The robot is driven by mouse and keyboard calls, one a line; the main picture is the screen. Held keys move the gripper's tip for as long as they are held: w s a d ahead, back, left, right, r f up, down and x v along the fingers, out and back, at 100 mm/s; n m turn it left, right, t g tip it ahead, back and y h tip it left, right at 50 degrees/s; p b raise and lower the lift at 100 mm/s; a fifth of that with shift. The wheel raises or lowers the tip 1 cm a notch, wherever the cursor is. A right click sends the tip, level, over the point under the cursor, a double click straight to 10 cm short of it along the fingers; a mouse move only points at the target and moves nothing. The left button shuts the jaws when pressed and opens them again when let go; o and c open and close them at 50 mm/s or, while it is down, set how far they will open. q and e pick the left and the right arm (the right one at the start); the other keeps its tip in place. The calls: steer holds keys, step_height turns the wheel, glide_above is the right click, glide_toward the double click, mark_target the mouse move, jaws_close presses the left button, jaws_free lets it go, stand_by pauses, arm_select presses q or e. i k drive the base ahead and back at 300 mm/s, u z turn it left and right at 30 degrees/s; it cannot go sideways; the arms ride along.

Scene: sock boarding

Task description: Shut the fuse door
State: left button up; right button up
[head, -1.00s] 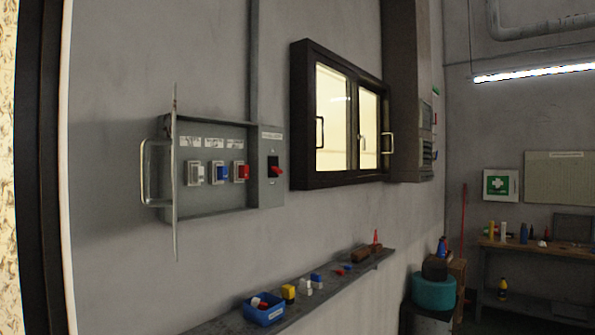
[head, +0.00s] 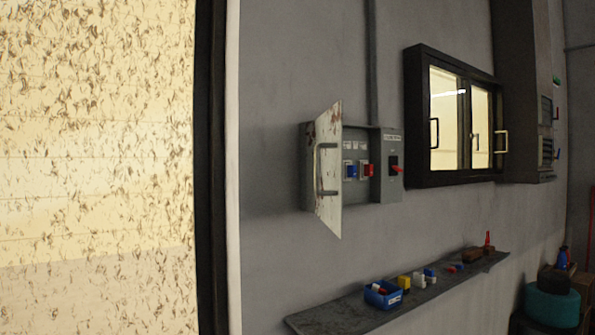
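The fuse door (head: 329,165) is a pale, stained metal panel with a bar handle (head: 319,170). It stands open, swung out from the left side of the grey fuse box (head: 362,143) on the wall, and its outer face with the handle is turned toward me. Inside the box a blue switch (head: 350,170) and a red switch (head: 367,169) show; the door hides the left part of the inside. A separate switch with a red lever (head: 397,170) sits on the box's right side. Neither of my grippers is in view.
A shelf (head: 350,312) runs along the wall below the box, carrying a blue bin (head: 382,294) and several small items. A dark-framed window (head: 415,120) is to the right. A large patterned bright panel (head: 95,160) with a dark frame (head: 211,200) fills the left.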

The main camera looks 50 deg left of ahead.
mark_target(328, 126)
steer(key=k, duration=0.4)
steer(key=u, duration=1.2)
steer(key=i, duration=0.5)
